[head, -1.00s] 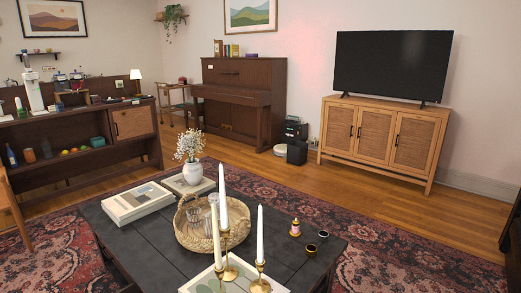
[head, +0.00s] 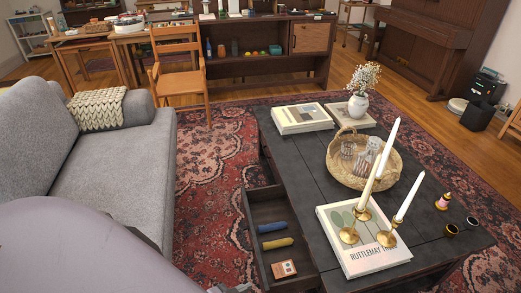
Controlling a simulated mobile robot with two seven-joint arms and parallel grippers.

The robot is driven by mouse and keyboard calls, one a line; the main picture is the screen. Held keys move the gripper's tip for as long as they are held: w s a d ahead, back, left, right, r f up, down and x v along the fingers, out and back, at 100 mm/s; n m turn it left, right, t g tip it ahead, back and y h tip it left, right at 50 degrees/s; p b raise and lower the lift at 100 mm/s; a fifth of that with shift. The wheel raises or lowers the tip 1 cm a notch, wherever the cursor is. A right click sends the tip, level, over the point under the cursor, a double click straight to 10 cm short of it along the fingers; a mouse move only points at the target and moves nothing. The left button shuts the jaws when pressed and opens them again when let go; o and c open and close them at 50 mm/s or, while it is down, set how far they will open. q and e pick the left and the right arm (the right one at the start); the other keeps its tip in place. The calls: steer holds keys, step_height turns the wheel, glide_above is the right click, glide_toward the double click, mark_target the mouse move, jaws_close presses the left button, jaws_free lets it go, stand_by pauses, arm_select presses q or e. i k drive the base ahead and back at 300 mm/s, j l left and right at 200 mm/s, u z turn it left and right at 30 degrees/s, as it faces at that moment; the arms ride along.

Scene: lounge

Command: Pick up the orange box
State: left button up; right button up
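A small orange-brown box (head: 284,269) with a pale face lies flat in the open drawer (head: 262,206) at the left side of the dark coffee table (head: 294,165). It is near the drawer's front end in the head view. A yellow item (head: 278,243) and a blue item (head: 272,227) lie behind it in the same drawer. A large smooth part of my own arm fills the lower left corner. A small grey piece shows at the bottom edge beside it, too cut off to identify. I see no gripper fingers.
A book (head: 362,262) bears brass candlesticks with tall white candles beside the drawer. A wicker tray (head: 342,173), a white vase (head: 358,106) and more books (head: 302,119) stand on the table. A grey sofa (head: 120,165) is at left, with open rug between.

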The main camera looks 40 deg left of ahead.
mark_target(284, 269)
steer(key=k+j+u, duration=0.2)
steer(key=j, duration=0.15)
steer(key=j+u, duration=0.2)
steer(key=j, duration=0.15)
steer(key=k+j+u, duration=0.2)
steer(key=j, duration=0.25)
steer(key=i+l, duration=0.05)
